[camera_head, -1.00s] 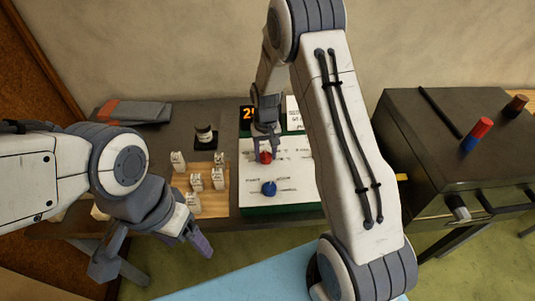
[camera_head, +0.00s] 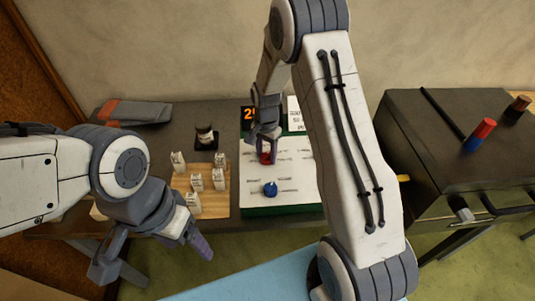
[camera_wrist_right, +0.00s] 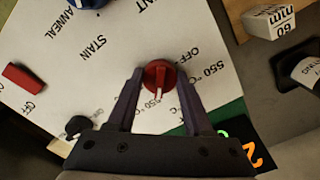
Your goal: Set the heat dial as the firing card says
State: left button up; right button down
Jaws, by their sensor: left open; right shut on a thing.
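The red heat dial (camera_head: 266,157) is on the white-faced control panel (camera_head: 290,204). My right gripper (camera_wrist_right: 157,95) is shut on it, one finger on each side, as the right wrist view shows on the red dial (camera_wrist_right: 158,74). Its pale pointer mark points down in that view, near a partly hidden temperature label; "OFF" and "550 °C" labels lie to the right. The firing card (camera_head: 295,115) seems to be the white card at the panel's back, partly hidden by my arm and unreadable. My left gripper (camera_head: 198,240) is open and empty, in front of the bench.
A blue dial (camera_head: 270,189) sits nearer on the panel. An orange-digit display (camera_head: 248,114) is at its back left. White labelled blocks stand on a wooden board (camera_head: 215,207), with a dark jar (camera_head: 205,136) behind. A dark kiln-like box (camera_head: 440,120) stands to the right.

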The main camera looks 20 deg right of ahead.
aim_at(267, 154)
jog(key=shift+w+d+r+m, duration=0.1)
jog(key=shift+d+m, duration=0.1)
jog(key=shift+m, duration=0.3)
jog(key=c, duration=0.7)
grip_release()
jog(key=o, duration=0.4)
jog(key=shift+d, duration=0.1)
notch_tip(267, 154, up, 10)
jog(key=b, duration=0.2)
jog(key=shift+r, duration=0.2)
